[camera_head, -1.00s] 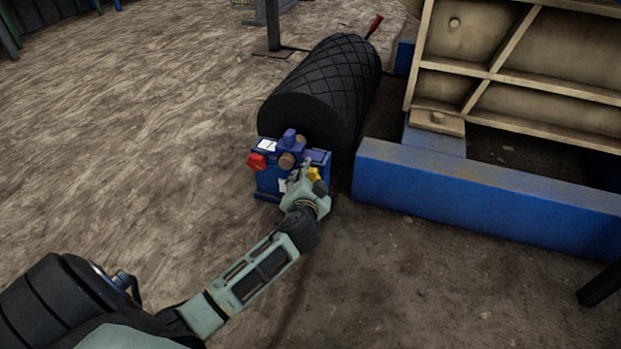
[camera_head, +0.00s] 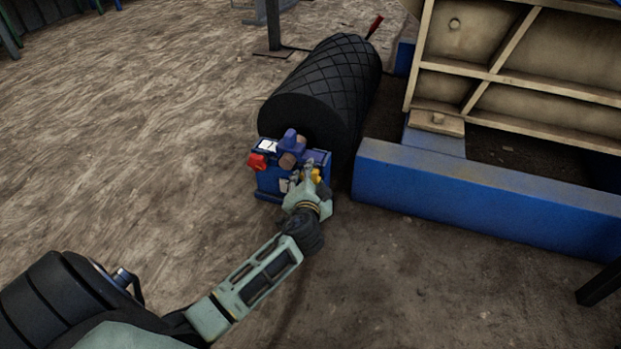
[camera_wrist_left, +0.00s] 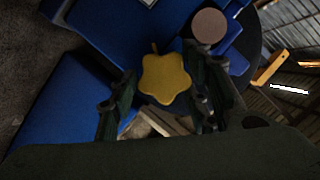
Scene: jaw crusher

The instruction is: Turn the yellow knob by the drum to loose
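The yellow knob (camera_head: 317,175) is on the near face of the blue unit (camera_head: 268,182) at the front end of the black drum (camera_head: 325,88). In the left wrist view the knob (camera_wrist_left: 165,79) is star-shaped with rounded lobes and a small pointer at its top. My left gripper (camera_head: 308,175) is at the knob and partly covers it in the head view. In the left wrist view its fingers (camera_wrist_left: 160,82) stand apart, one on each side of the knob. I see a gap at the left finger; contact at the right finger is unclear. My right gripper is not in view.
A red knob (camera_head: 257,161) sits on the blue unit's left side. A brown round part (camera_wrist_left: 209,26) is close beyond the yellow knob. A long blue beam (camera_head: 480,197) lies to the right, below the beige ribbed frame (camera_head: 500,65). The ground left of the drum is clear.

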